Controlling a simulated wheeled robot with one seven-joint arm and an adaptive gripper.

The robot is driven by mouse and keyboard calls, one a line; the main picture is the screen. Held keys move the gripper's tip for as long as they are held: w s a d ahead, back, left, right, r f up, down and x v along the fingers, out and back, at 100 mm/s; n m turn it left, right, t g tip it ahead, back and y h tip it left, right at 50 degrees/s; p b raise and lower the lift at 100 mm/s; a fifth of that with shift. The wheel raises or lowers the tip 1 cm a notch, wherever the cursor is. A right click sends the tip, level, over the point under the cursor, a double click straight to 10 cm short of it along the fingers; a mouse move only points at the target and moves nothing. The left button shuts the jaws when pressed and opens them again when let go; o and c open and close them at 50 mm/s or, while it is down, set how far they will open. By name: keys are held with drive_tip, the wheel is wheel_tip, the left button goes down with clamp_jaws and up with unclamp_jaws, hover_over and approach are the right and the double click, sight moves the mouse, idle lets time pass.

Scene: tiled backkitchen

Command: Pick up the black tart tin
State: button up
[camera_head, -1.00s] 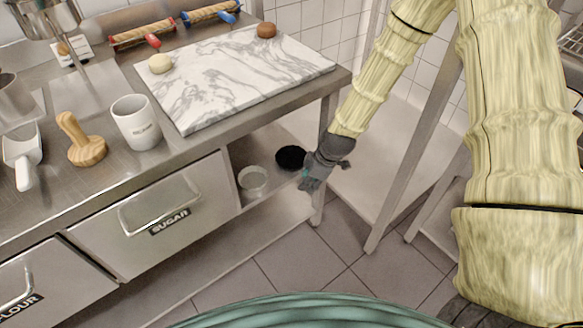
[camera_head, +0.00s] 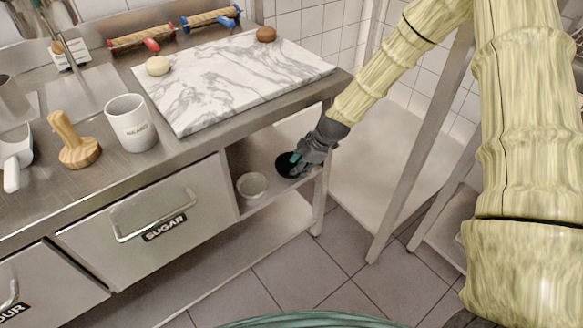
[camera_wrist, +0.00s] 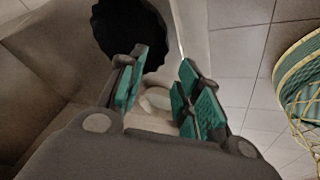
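The black tart tin (camera_head: 283,163) lies on the open shelf under the worktop, partly hidden behind my gripper (camera_head: 300,164). In the wrist view the tin (camera_wrist: 128,28) is a dark round shape with a fluted edge, at the top left and cut by the frame's top edge. My gripper (camera_wrist: 165,60) is open, its green-padded fingers apart. The tin lies ahead of the left finger, which overlaps its lower edge in the view. I cannot tell whether they touch. No tin shows between the pads.
A pale round tin (camera_head: 252,185) sits on the same shelf, left of the black one. The worktop edge, with a marble slab (camera_head: 230,75), overhangs the shelf. A table leg (camera_head: 320,200) stands close to my gripper. The sugar drawer (camera_head: 150,220) is shut at left.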

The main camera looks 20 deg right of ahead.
sight(290, 177)
drive_tip(key=shift+d+x, duration=0.15)
drive_tip(key=shift+x, duration=1.2)
drive_tip(key=shift+d+x, duration=0.1)
drive_tip(key=shift+x, duration=1.2)
drive_tip(key=shift+f, duration=0.1)
clamp_jaws()
